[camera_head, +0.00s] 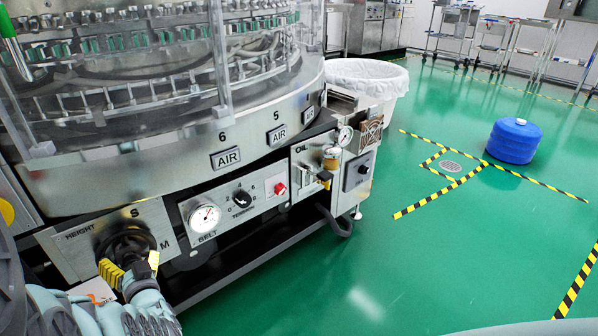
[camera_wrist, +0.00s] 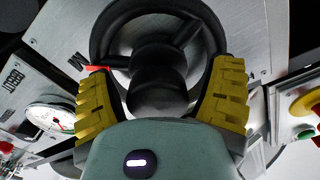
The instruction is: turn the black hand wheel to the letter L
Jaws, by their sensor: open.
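The black hand wheel (camera_head: 124,241) is on the metal HEIGHT panel (camera_head: 78,250) at the lower left of the head view. The letter S (camera_head: 134,212) is above it and M (camera_head: 165,245) to its right; no L shows. In the wrist view the wheel (camera_wrist: 155,58) fills the upper middle, with a round black hub and spokes. A red pointer (camera_wrist: 96,68) at its left edge lies next to the M (camera_wrist: 78,61). My gripper (camera_wrist: 160,82) is open, its yellow fingers on either side of the hub, close to the rim; contact cannot be told.
A red button (camera_wrist: 312,100) on yellow shows in the wrist view. Green floor (camera_head: 400,270) is free to the right; a blue drum (camera_head: 514,141) stands there.

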